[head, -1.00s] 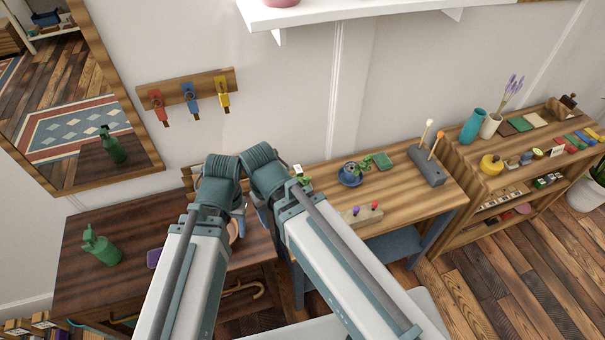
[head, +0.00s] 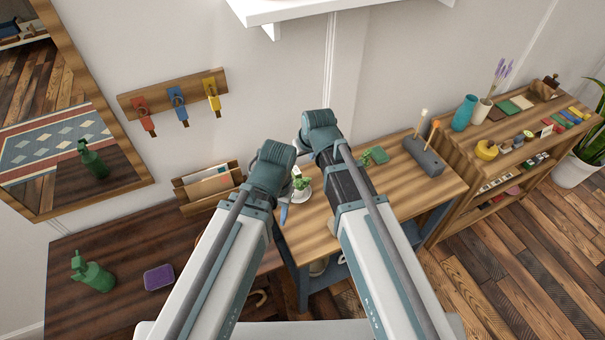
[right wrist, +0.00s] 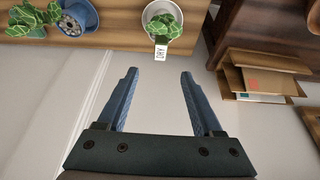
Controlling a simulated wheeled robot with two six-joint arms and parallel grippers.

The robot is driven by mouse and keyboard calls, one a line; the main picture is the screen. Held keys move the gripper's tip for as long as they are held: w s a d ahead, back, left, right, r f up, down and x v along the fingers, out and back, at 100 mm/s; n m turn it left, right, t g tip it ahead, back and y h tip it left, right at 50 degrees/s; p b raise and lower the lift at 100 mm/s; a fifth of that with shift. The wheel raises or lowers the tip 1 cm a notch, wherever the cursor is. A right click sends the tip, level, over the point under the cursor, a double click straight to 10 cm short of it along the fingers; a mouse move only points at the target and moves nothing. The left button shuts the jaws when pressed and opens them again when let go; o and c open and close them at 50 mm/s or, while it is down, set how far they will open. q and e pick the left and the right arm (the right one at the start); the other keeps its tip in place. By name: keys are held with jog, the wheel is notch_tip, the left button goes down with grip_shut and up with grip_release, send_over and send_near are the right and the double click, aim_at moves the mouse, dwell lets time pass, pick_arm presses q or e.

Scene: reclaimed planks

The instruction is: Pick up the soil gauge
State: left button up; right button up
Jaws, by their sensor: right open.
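The soil gauge (right wrist: 160,52) shows in the right wrist view as a small white tag reading "DRY" at the edge of a white pot (right wrist: 149,14) with a green patterned plant. In the head view the pot (head: 302,195) shows between my two arms; the gauge is too small to make out there. My right gripper (right wrist: 158,74) is open and empty. Its fingers point toward the pot and gauge, with the gauge ahead between them and apart from them. In the head view my right arm hides most of it. Of my left gripper, only a blue finger (head: 284,213) shows, left of the pot.
A blue pot (right wrist: 75,20) with a plant stands beside the white pot. A letter holder (head: 208,188) stands left against the wall. A grey block with two sticks (head: 424,155) is to the right.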

aim_at(297, 172)
jog(key=shift+b+x, duration=4)
jog(key=shift+x, duration=0.35)
jog(key=b+x, duration=0.5)
jog(key=shift+s+d+f, duration=0.1)
jog(key=shift+s+f, duration=0.2)
jog(key=shift+r, duration=0.1)
grip_shut()
